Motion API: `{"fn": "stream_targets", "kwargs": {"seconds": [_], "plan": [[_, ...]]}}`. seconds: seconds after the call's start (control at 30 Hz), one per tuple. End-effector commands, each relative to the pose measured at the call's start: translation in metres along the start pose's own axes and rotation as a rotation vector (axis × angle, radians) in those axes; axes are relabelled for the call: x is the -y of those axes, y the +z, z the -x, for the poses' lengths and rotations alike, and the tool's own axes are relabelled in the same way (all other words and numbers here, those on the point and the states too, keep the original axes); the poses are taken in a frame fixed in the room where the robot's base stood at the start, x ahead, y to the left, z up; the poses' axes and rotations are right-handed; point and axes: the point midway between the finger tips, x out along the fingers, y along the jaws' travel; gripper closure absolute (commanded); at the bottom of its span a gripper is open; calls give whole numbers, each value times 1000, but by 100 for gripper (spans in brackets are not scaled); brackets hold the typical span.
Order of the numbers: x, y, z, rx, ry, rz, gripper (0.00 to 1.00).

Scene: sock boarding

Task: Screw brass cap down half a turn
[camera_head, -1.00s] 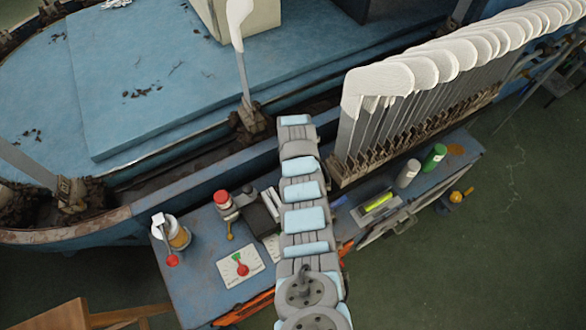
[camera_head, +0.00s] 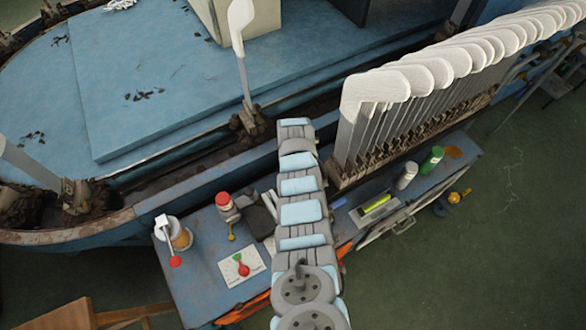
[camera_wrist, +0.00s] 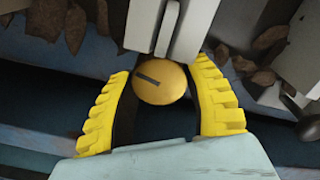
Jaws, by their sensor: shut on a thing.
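The brass cap (camera_wrist: 160,82) is a round yellow-gold disc with a dark slot-like mark on its upper left, seen in the wrist view. It sits just below two pale metal bars. My gripper (camera_wrist: 162,92) has yellow ribbed fingers, one on each side of the cap, and is shut on it. The exact finger contact is hard to see against the dark inner pads. In the head view my arm reaches up the middle towards the blue machine (camera_head: 215,135), and the gripper and cap cannot be made out.
A row of white sock forms (camera_head: 400,85) stands to the right of my arm. Brown clumps (camera_wrist: 255,45) lie around the bars.

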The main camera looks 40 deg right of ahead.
Motion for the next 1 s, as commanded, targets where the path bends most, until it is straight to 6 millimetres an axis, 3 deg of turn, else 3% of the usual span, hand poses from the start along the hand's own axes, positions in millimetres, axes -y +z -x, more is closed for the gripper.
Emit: {"fn": "stream_targets", "kwargs": {"seconds": [1.0], "plan": [[0,1,-2,3,-2,-922,86]]}}
